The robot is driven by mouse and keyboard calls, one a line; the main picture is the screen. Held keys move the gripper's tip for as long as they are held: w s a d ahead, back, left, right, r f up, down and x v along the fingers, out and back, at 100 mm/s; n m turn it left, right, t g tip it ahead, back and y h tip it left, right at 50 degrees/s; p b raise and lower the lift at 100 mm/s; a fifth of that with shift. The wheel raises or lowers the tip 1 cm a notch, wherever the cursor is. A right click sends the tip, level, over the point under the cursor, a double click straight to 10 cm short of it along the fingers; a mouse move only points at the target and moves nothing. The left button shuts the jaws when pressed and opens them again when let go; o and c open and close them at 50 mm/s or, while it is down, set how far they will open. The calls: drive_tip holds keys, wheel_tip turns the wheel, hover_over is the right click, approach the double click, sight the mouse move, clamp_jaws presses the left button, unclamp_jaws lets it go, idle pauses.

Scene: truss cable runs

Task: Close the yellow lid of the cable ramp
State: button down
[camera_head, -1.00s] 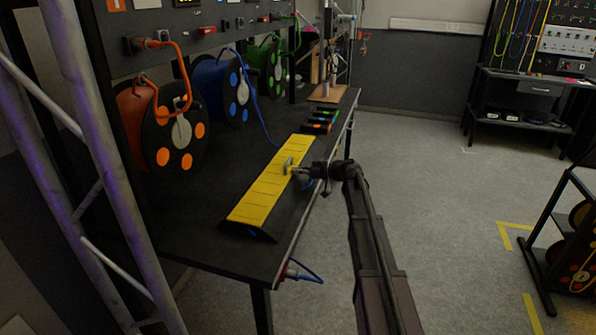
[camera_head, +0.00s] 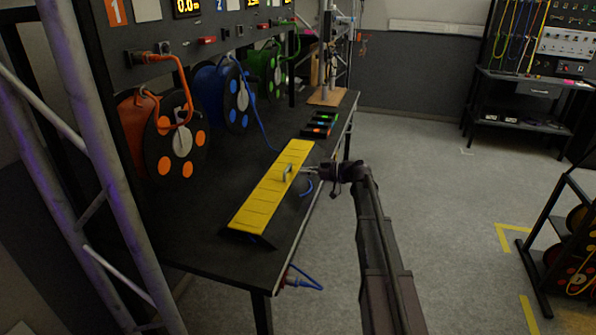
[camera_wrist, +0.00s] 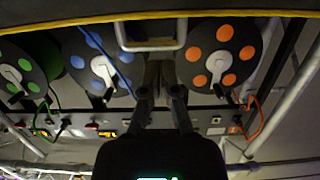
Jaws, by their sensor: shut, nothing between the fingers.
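The cable ramp has a long yellow lid (camera_head: 268,193) and lies lengthwise near the front edge of the dark table. A grey handle (camera_head: 287,173) stands on the lid's right part. My gripper (camera_head: 306,170) is shut and empty, just right of the handle. In the wrist view my gripper's fingers (camera_wrist: 160,82) are together, with the handle (camera_wrist: 152,42) close beyond their tips and the lid's yellow edge (camera_wrist: 220,13) along the top. Touch between fingers and handle cannot be told. A black part of the ramp (camera_head: 250,239) shows under the lid's near end. The lid's exact tilt is unclear.
Orange (camera_head: 172,140), blue (camera_head: 230,95) and green (camera_head: 270,72) cable reels stand behind the ramp. A blue cable (camera_head: 307,188) shows beside its right side. Small coloured boxes (camera_head: 319,127) lie beyond its far end. A truss (camera_head: 85,150) stands at left.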

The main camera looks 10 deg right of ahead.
drive_tip(key=s+d+f+b, duration=0.2)
drive_tip(key=s+d, duration=0.1)
drive_tip(key=d, duration=0.2)
drive_tip(key=shift+d, duration=0.35)
drive_tip(key=shift+w+f, duration=0.1)
